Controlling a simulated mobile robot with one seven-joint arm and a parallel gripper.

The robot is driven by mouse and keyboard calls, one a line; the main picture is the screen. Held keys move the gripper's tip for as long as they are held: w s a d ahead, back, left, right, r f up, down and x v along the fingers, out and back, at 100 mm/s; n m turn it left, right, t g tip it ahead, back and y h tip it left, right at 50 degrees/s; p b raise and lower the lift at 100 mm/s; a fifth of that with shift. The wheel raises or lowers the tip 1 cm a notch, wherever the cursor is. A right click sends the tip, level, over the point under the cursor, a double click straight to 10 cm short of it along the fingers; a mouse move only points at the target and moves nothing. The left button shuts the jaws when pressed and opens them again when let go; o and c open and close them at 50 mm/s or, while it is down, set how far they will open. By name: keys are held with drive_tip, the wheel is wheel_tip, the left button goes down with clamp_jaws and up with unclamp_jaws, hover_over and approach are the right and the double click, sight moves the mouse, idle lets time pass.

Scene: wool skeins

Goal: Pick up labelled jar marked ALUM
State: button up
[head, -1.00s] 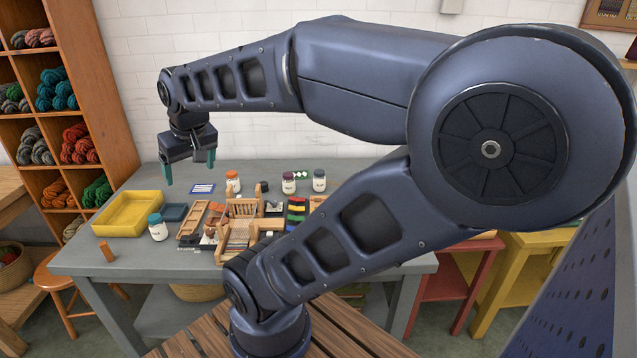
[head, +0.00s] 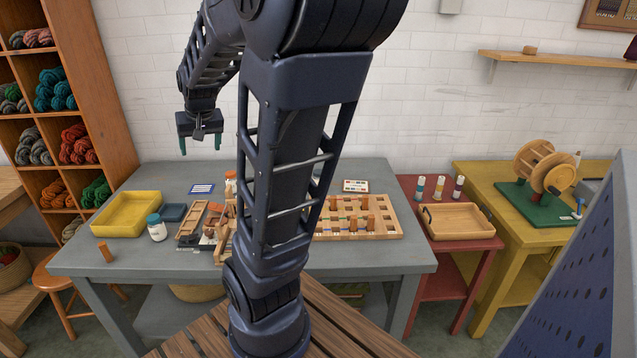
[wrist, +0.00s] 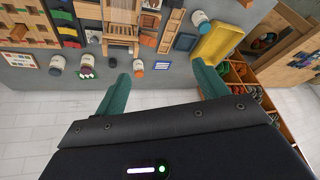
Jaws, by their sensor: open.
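Several white labelled jars stand on the grey table, and I cannot read ALUM on any of them. A blue-lidded jar (head: 157,231) stands beside the yellow tray; it also shows in the wrist view (wrist: 201,24). An orange-lidded jar (head: 230,187) stands farther back, partly behind my arm; it also shows in the wrist view (wrist: 137,66). Two more jars, one dark-red-lidded (wrist: 88,61) and one grey-lidded (wrist: 58,63), show only in the wrist view; my arm hides them in the head view. My gripper (head: 200,145) is open and empty, above the table's back left part.
A yellow tray (head: 103,228), a blue tray (head: 173,212) and a blue-white card (head: 202,188) lie on the left. A wooden loom (wrist: 121,22) and a compartmented wooden rack (head: 388,228) crowd the middle and right. A shelf of skeins (head: 118,120) stands at left.

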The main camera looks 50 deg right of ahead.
drive_tip(key=w+d+f+m+h, duration=0.1)
drive_tip(key=w+d+f+m, duration=0.3)
drive_tip(key=d, duration=0.8)
drive_tip(key=w+d+f+m+h, duration=0.1)
drive_tip(key=w+d+f+m, duration=0.1)
drive_tip(key=w+d+f, duration=0.75)
drive_tip(key=s+d+f+m+g+h, duration=0.1)
drive_tip(key=d+f, duration=0.4)
drive_tip(key=d, duration=0.5)
drive_tip(key=s+d+f+m+h, duration=0.1)
drive_tip(key=s+d+f, duration=0.3)
drive_tip(key=d, duration=0.6)
drive_tip(key=s+d+f+m+g+h, duration=0.1)
drive_tip(key=s+d+f+m, duration=0.1)
drive_tip(key=d+f, duration=0.6)
drive_tip(key=shift+s+d+f+g+h, duration=0.15)
drive_tip(key=shift+d, duration=0.35)
drive_tip(key=shift+s+d+f+g+h, duration=0.1)
drive_tip(key=shift+s+d+g+h, duration=0.05)
drive_tip(key=shift+d, duration=0.35)
drive_tip(key=shift+d+x, duration=0.25)
drive_tip(key=shift+x, duration=2.4)
drive_tip(key=shift+r, duration=0.1)
drive_tip(key=shift+s, duration=0.1)
drive_tip(key=shift+c, duration=0.2)
drive_tip(key=c, duration=1.1)
